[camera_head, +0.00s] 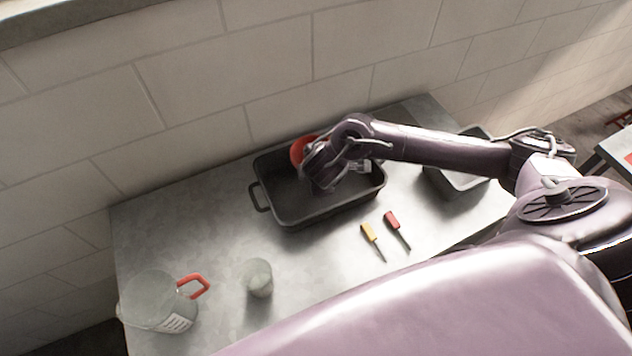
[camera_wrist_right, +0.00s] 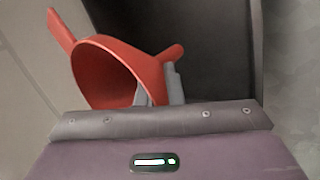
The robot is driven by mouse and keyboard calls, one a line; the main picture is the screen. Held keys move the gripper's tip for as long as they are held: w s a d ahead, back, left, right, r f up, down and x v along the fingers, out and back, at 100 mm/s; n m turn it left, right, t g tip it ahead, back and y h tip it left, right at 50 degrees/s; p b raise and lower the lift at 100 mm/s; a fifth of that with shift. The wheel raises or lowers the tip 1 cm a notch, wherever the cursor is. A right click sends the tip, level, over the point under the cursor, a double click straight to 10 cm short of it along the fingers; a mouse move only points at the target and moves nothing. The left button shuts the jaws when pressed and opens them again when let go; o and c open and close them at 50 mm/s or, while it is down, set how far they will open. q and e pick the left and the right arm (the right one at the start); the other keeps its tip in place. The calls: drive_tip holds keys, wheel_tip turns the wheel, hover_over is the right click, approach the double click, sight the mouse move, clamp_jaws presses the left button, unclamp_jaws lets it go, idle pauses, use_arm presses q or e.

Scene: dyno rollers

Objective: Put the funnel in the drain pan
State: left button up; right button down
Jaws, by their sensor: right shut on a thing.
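The drain pan (camera_head: 300,211) is a black rectangular tray with side handles, standing on the grey table near the wall. The red funnel (camera_head: 298,150) is at the pan's back left, partly hidden by my right gripper (camera_head: 310,172). In the right wrist view the funnel (camera_wrist_right: 118,72) shows its wide mouth, a tab at upper left and its spout at right. My right gripper (camera_wrist_right: 160,92) is shut on the funnel, with the dark pan behind it. The funnel appears over or inside the pan; its height above the floor cannot be told. My left gripper is not in view.
A grey bin (camera_head: 452,182) stands right of the pan, under my right arm. A clear cup (camera_head: 257,278) and a jug (camera_head: 160,302) with a red handle stand at front left. The table's left side is mostly clear.

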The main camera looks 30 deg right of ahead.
drive_tip(key=shift+f+b, duration=0.45)
drive_tip(key=shift+f, duration=1.35)
drive_tip(key=shift+f, duration=0.1)
drive_tip(key=c, duration=2)
unclamp_jaws()
drive_tip(key=o, duration=0.4)
